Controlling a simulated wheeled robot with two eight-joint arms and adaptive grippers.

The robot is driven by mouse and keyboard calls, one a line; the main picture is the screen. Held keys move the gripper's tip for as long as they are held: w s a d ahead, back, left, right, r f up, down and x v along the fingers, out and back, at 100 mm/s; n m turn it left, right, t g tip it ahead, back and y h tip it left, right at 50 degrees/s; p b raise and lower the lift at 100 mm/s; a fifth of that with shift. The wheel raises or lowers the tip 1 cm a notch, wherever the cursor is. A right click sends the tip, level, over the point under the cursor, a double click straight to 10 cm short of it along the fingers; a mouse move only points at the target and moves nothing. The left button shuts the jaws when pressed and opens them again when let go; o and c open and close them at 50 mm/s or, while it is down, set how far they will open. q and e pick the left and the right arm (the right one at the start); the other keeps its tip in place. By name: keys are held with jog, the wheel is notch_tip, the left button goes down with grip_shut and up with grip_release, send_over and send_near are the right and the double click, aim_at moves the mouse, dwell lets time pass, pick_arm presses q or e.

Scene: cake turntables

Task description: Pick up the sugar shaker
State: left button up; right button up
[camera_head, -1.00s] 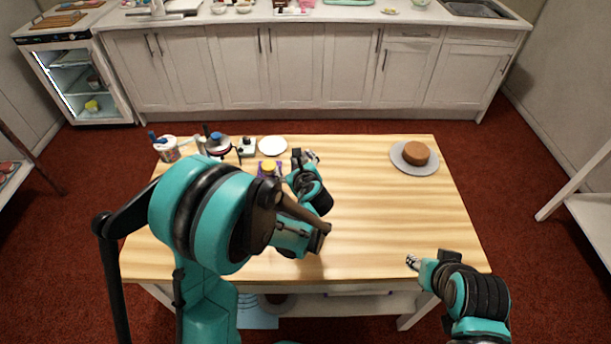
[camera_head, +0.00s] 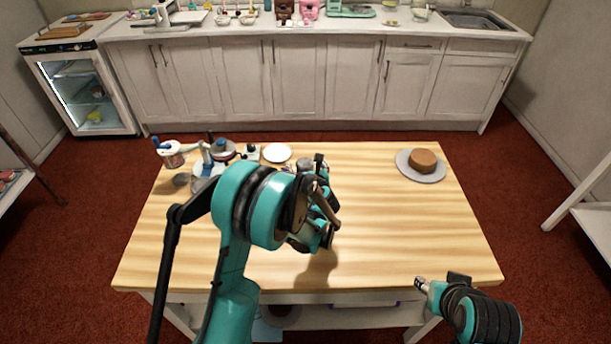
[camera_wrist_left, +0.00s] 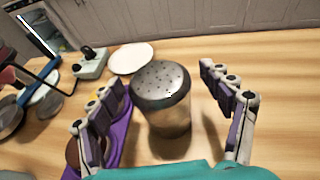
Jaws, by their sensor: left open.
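The sugar shaker (camera_wrist_left: 162,95) stands upright on the table in the left wrist view, with a dark perforated lid over a glassy body. In the head view its grey top (camera_head: 304,163) shows just behind my left arm. My left gripper (camera_wrist_left: 158,85) is open, with one finger on each side of the shaker and gaps visible between. In the head view my left gripper (camera_head: 318,172) is partly covered by its own arm. My right gripper (camera_head: 421,284) is over the table's front right edge, away from the shaker; its finger opening is too small to judge.
A white plate (camera_head: 277,152), a small white device (camera_wrist_left: 91,62) and a turntable (camera_head: 205,168) stand at the back left. A brown cake (camera_head: 423,160) sits on a grey board (camera_head: 404,163). The table's middle (camera_head: 390,220) is clear.

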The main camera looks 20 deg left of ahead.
pick_arm(q)
jog(key=shift+s+r, duration=0.1)
jog(key=shift+r, duration=0.05)
jog(key=shift+c, duration=0.7)
jog(key=c, duration=1.3)
jog(key=shift+c, duration=0.2)
pick_arm(e)
jog(key=shift+r, duration=0.1)
pick_arm(q)
jog(key=shift+r+p, duration=0.35)
jog(key=shift+r, duration=0.2)
notch_tip(320, 180, up, 3)
jog(key=shift+f+p, duration=0.1)
jog(key=shift+p, duration=0.65)
pick_arm(e)
notch_tip(320, 180, up, 6)
jog(key=p, duration=0.3)
jog(key=shift+p, duration=0.3)
jog(key=shift+c, duration=0.7)
pick_arm(q)
jog(key=d+r, duration=0.7)
jog(key=d, duration=0.4)
jog(key=shift+d, duration=0.4)
pick_arm(e)
jog(key=shift+w+d, duration=0.1)
